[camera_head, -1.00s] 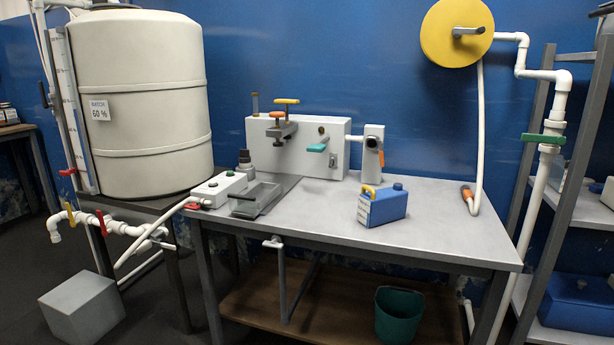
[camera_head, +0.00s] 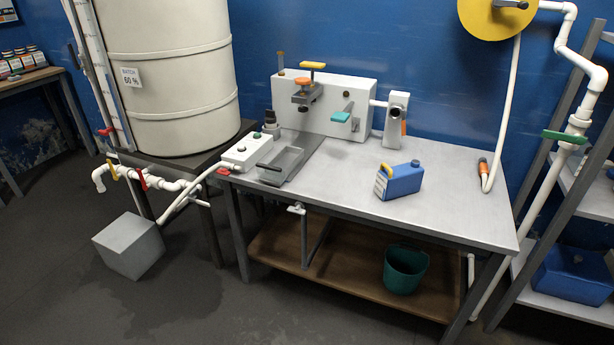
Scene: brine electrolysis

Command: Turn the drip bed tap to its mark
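I cannot tell which tap is the drip bed tap, and no mark can be read. A green-handled tap (camera_head: 566,137) sits on the white standing pipe at the right, its handle lying across the pipe. A yellow-handled tap (camera_head: 112,170) and a red-handled tap (camera_head: 140,179) sit on the white pipe below the tank at the left. Another red handle (camera_head: 106,131) is at the foot of the tank's gauge. Neither gripper is in view.
The cream tank (camera_head: 170,75) stands left. A grey block (camera_head: 129,246) is on the floor. A green bucket (camera_head: 404,270) stands on the lower shelf. The front floor is clear.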

